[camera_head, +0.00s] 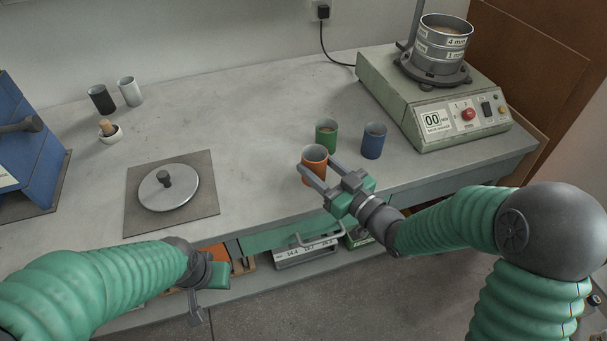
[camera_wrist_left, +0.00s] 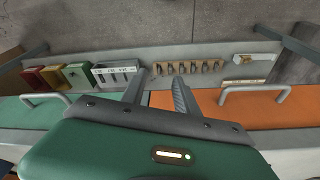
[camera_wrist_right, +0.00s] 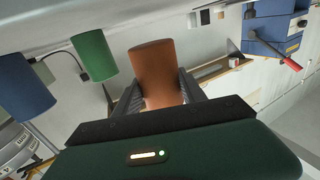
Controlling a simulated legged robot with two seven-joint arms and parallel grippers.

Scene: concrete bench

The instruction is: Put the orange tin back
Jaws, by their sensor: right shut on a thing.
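The orange tin (camera_head: 315,158) stands upright near the front edge of the bench, left of the green and blue tins. It also shows in the right wrist view (camera_wrist_right: 155,72), between my fingers. My right gripper (camera_head: 318,174) is shut on the orange tin, one finger on each side. The tin's base is partly hidden by the fingers, so I cannot tell if it touches the bench. My left gripper (camera_wrist_left: 158,90) hangs low in front of the bench, its fingers apart and nothing between them.
A green tin (camera_head: 326,136) and a blue tin (camera_head: 373,141) stand close by. A sieve shaker (camera_head: 440,95) is at the back right. A lidded plate (camera_head: 205,218) lies front left. Mid-bench is clear.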

